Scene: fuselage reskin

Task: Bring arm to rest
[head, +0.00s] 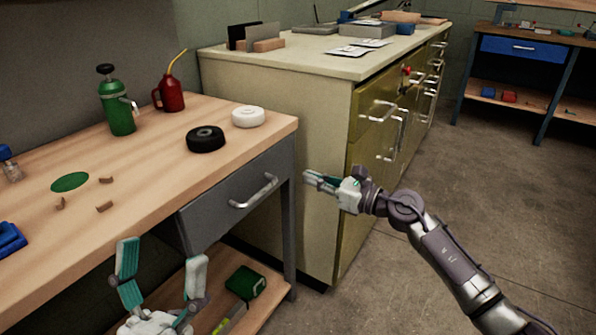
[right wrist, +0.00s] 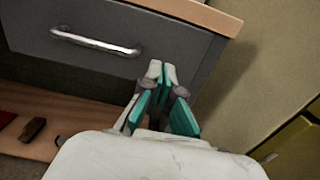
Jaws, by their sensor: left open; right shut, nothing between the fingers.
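My right gripper (head: 310,180) is shut and empty. It hangs in the air in front of the side of the cream cabinet, to the right of the workbench's grey drawer. In the right wrist view its fingers (right wrist: 160,75) meet at the tips, and the drawer handle (right wrist: 95,42) lies ahead to the left, apart from them. My right arm (head: 430,240) reaches in from the lower right. My left gripper (head: 160,260) is open and empty at the bottom of the head view, in front of the workbench, its two fingers spread wide.
The wooden workbench (head: 150,190) holds a green bottle (head: 118,110), a red oil can (head: 170,92), a black wheel (head: 206,139) and a white wheel (head: 248,117). Its drawer (head: 225,205) looks shut. A green box (head: 246,282) sits on the lower shelf. Floor (head: 500,200) at right is clear.

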